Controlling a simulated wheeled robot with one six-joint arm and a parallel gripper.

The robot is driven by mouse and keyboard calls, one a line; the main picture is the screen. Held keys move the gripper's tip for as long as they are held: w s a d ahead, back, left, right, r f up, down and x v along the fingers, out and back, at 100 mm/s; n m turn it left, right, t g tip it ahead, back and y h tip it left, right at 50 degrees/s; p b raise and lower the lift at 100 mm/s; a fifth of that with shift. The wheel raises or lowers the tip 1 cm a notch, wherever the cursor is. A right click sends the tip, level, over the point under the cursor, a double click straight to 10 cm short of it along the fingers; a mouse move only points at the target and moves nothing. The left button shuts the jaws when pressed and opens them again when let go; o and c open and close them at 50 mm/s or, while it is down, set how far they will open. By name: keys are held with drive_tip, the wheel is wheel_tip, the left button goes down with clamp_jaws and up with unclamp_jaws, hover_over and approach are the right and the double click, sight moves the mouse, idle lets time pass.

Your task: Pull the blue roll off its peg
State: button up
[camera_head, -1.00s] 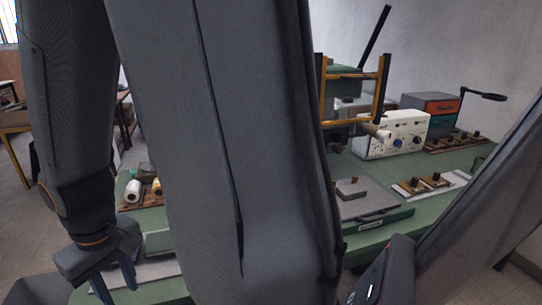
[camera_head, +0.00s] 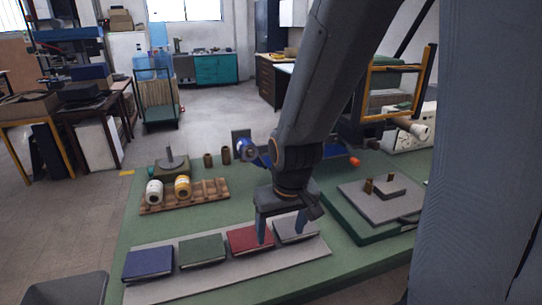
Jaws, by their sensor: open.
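The blue roll (camera_head: 246,150) is behind the middle of the green table, just left of my arm. It looks blue with a pale end, against a dark upright piece. The peg itself is hard to make out, and my arm's wrist may cover part of the roll.
Blue, green, red (camera_head: 250,240) and grey covers lie on a pale board (camera_head: 225,275). Grey plates (camera_head: 380,205) lie right of my gripper. The table's (camera_head: 130,235) left side is mostly clear.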

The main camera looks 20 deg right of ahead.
sight(251, 155)
drive_tip(key=w+t, duration=0.8)
drive_tip(key=w, duration=1)
drive_tip(key=w+r+t, duration=0.3)
drive_tip(key=w+r+t+p, duration=0.1)
drive_tip(key=w+r+t, duration=0.2)
drive_tip(key=t, duration=0.1)
drive_tip(key=shift+w+r, duration=0.15)
drive_tip(key=shift+r, duration=0.2)
drive_tip(key=shift+w+p, duration=1.25)
drive_tip(key=shift+w, duration=2.6)
drive_tip(key=shift+c, duration=0.2)
drive_tip(key=c, duration=1.2)
